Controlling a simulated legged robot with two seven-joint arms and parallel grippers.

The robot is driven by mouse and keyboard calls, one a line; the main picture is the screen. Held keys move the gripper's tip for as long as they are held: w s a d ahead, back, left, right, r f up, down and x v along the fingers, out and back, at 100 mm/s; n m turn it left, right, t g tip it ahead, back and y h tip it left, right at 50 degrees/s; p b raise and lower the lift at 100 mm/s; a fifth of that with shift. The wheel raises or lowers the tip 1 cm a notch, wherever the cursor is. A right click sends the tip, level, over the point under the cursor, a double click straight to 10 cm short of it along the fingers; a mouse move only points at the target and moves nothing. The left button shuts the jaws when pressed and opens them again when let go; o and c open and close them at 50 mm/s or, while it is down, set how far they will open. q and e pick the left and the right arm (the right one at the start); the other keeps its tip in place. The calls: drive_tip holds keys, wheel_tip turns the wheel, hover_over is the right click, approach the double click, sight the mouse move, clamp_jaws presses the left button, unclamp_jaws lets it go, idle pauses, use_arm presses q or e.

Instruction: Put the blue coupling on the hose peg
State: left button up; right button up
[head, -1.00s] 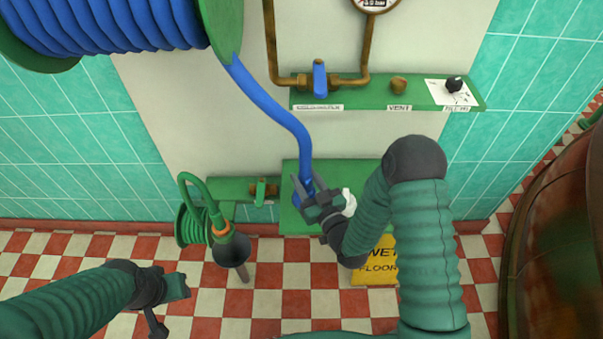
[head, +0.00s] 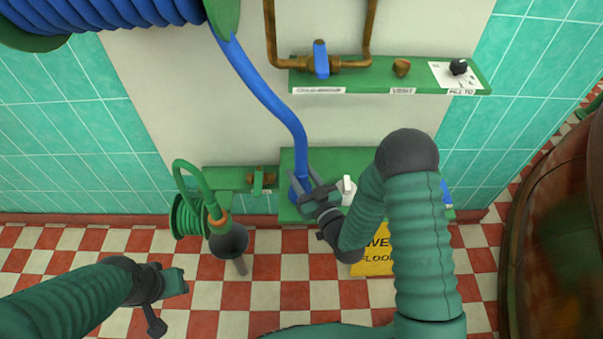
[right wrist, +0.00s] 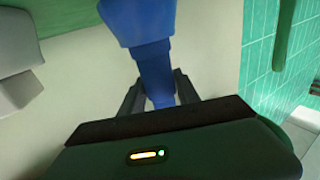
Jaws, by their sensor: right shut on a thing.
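The blue hose hangs from the reel, and its end carries the blue coupling (head: 297,190), which also shows in the right wrist view (right wrist: 155,65). My right gripper (head: 308,190) is shut on the coupling, with a finger on each side of it in the right wrist view (right wrist: 160,88). The coupling is in front of the low green panel (head: 330,160); I cannot tell whether it touches it. I cannot make out the hose peg for certain. My left gripper (head: 172,302) is open and empty, low at the left.
A white fitting (head: 348,190) is just right of my right gripper. A green hose coil (head: 187,217) and a dark funnel (head: 230,241) stand to the left. A yellow wet-floor sign (head: 375,255) is below. A copper kettle (head: 555,210) fills the right edge.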

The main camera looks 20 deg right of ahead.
drive_tip(key=shift+f+b, duration=0.45)
drive_tip(key=o, duration=1.3)
drive_tip(key=shift+o, duration=0.2)
drive_tip(key=s+d+p, duration=0.3)
drive_tip(key=s+p, duration=0.2)
drive_tip(key=s, duration=1.1)
drive_tip(key=shift+s, duration=0.25)
